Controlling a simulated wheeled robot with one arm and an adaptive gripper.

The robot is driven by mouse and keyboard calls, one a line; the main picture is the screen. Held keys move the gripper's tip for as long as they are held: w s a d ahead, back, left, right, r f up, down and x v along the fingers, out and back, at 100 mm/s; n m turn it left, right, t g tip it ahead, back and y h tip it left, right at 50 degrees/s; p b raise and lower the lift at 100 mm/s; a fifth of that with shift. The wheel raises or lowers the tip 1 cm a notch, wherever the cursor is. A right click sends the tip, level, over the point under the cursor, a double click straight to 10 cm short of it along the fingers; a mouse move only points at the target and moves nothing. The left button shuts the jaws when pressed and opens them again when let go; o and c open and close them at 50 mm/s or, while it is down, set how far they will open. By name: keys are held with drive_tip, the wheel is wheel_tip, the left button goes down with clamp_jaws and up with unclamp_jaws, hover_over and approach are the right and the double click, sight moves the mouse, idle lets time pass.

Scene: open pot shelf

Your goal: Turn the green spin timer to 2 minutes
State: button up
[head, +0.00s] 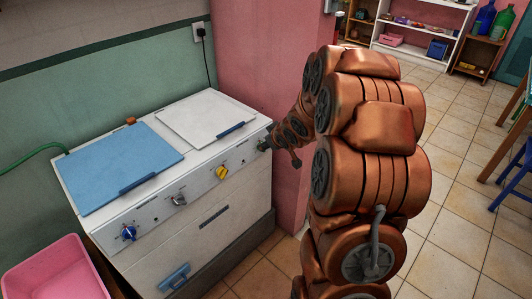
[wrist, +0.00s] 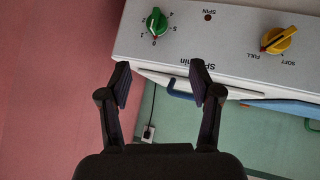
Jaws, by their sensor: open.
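The green spin timer (wrist: 156,21) is a knob on the white control panel at the top of the wrist view. Its red mark sits by the 0 of the dial; the 1 and 2 are on its left, the 4 and 5 on its right. My gripper (wrist: 160,76) is open and empty, its two fingers apart below the knob in the picture and not touching it. In the head view my arm reaches to the panel's right end, and I cannot make out the green timer there.
The white twin-tub washer (head: 195,235) has a blue lid (head: 118,165) and a white lid (head: 205,120). A yellow knob (wrist: 279,40) sits right of the timer in the wrist view. A pink wall (head: 250,60) stands close behind my arm. A pink basin (head: 55,275) is at lower left.

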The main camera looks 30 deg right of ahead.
drive_tip(key=w+d+f+n+t+y+b, duration=0.1)
drive_tip(key=d+f+t+y+b, duration=0.45)
drive_tip(key=f+t, duration=0.35)
drive_tip(key=w+a+f, duration=0.1)
drive_tip(key=w+a, duration=0.1)
drive_tip(key=w, duration=0.5)
drive_tip(key=shift+g, duration=0.3)
drive_tip(key=shift+w+f+y, duration=0.1)
drive_tip(key=shift+y, duration=0.15)
drive_tip(key=shift+p, duration=0.35)
drive_tip(key=c, duration=1.1)
